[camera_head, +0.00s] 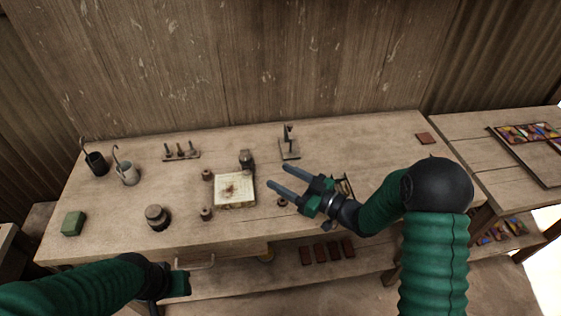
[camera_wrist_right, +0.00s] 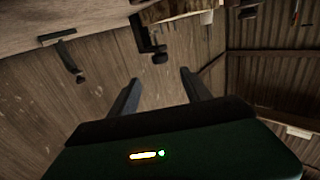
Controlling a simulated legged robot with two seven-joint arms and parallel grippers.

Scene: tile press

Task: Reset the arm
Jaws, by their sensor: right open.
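My right gripper (camera_head: 283,179) is open and empty over the middle of the wooden table, with its two dark fingers pointing left. Its fingers lie to the right of a pale square plate (camera_head: 235,191) with a brown mark and a dark knob behind it. In the right wrist view the open fingers (camera_wrist_right: 158,95) show with nothing between them. My left arm comes in at the lower left, and its gripper (camera_head: 180,284) is at the table's front edge, low by a drawer handle. Its fingers are not clear enough to tell open from shut.
A small peg rack (camera_head: 181,152) and a metal stand (camera_head: 289,144) are at the back. A reddish tile (camera_head: 425,138) lies back right.

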